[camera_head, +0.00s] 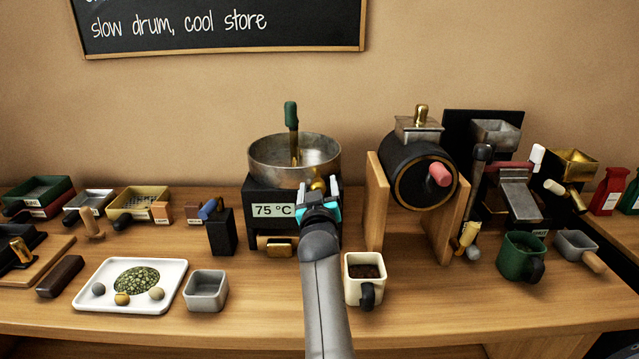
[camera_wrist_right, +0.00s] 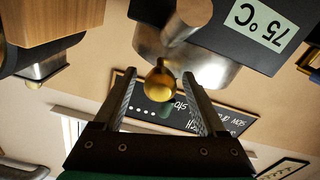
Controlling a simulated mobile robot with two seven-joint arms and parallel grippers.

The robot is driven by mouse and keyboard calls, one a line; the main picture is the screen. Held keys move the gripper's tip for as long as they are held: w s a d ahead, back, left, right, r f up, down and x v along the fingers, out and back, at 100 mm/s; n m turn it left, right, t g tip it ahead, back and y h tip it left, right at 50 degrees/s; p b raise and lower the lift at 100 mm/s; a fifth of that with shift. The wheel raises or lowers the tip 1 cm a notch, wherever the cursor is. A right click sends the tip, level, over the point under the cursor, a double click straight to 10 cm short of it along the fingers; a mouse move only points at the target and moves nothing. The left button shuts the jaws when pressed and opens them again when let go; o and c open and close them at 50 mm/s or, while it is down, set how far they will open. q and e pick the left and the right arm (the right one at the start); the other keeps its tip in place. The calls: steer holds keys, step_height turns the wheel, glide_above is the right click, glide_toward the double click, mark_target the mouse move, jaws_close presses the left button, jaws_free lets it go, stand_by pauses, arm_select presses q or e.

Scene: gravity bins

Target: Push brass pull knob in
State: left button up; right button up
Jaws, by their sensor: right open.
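The brass pull knob (camera_head: 319,184) shows at the right of the black box front (camera_head: 262,191), under the steel pan (camera_head: 318,172). In the right wrist view the round brass knob (camera_wrist_right: 160,83) is large and sits in the gap between my fingers, with clear space on both sides. My right gripper (camera_head: 319,188) is open with its fingertips around the knob in the head view; it also shows in the right wrist view (camera_wrist_right: 160,100). I cannot tell whether it touches the knob. My left gripper is not in view.
A cream mug (camera_head: 359,288) of dark contents stands just right of my right arm. A wooden-sided black drum (camera_head: 400,178) stands beyond it. A grey square cup (camera_head: 205,290) and a white tray (camera_head: 90,304) are to the left.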

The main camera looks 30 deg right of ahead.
stand_by(0.3)
jaws_close()
stand_by(0.5)
stand_by(0.8)
